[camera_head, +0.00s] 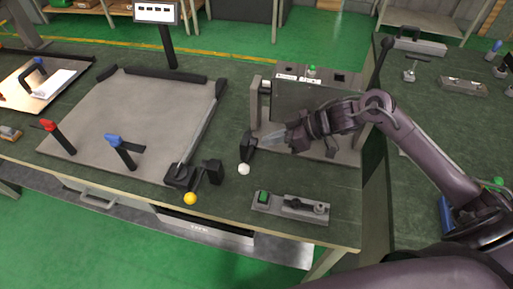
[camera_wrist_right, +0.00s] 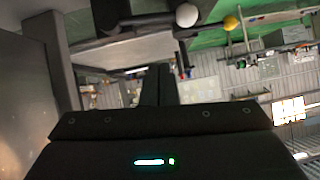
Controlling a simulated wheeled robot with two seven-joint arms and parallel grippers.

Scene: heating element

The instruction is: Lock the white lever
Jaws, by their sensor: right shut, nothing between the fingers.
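The white lever is a dark handle ending in a white ball knob (camera_head: 244,169), at the front of the grey fixture, right of the table's middle. Its knob also shows at the top of the wrist view (camera_wrist_right: 186,15). My right gripper (camera_head: 262,141) reaches in from the right and is shut and empty. Its fingertips are just behind the knob and close beside the dark lever body (camera_head: 248,146); I cannot tell whether they touch. In the wrist view the closed fingers (camera_wrist_right: 162,85) point toward the lever area. My left gripper is not in view.
A yellow-knobbed lever (camera_head: 190,198) stands to the left. A green-button box (camera_head: 290,207) lies in front. The grey fixture (camera_head: 300,100) stands close behind my gripper.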

